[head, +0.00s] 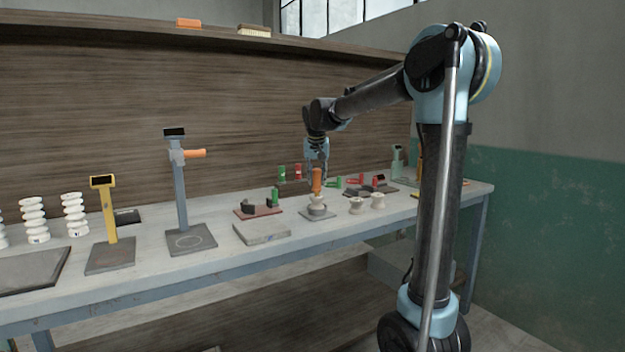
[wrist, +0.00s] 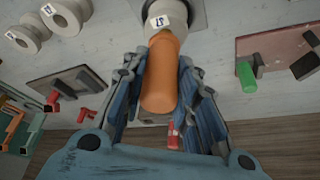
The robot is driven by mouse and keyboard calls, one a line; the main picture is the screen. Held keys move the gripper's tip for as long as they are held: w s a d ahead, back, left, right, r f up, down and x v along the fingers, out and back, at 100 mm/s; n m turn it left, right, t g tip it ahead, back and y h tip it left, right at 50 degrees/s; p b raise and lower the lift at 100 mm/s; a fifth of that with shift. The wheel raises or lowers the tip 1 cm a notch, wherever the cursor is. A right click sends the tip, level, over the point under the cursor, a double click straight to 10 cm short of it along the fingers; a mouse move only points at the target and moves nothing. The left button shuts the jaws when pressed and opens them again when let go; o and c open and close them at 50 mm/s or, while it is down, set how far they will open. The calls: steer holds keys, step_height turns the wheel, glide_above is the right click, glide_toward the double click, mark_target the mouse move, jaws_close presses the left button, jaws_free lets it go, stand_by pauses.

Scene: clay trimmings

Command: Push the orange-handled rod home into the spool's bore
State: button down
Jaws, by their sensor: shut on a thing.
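The orange handle of the rod (head: 317,182) stands upright above a pale spool (head: 317,202) on a grey fixture plate (head: 330,216). In the wrist view the orange handle (wrist: 160,78) lies between both fingers of my gripper (wrist: 162,85), which is shut on it. The spool (wrist: 166,14), with a numbered label, shows just past the handle's far end. In the head view my gripper (head: 318,170) is above the spool, at the handle's top. The rod's shaft and the bore are hidden, so I cannot tell how deep the rod sits.
Two pale spools (head: 356,205) (head: 377,200) stand right of the fixture. A red plate with dark blocks (head: 246,213) and a grey slab (head: 262,233) lie to the left. Green and red handled tools (head: 363,180) stand or lie close behind. The bench's front edge is near.

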steer(key=shift+s+f, duration=0.1)
steer(key=shift+f, duration=1)
stand_by(4.7)
steer(key=shift+r, duration=0.1)
steer(key=shift+r, duration=5.55)
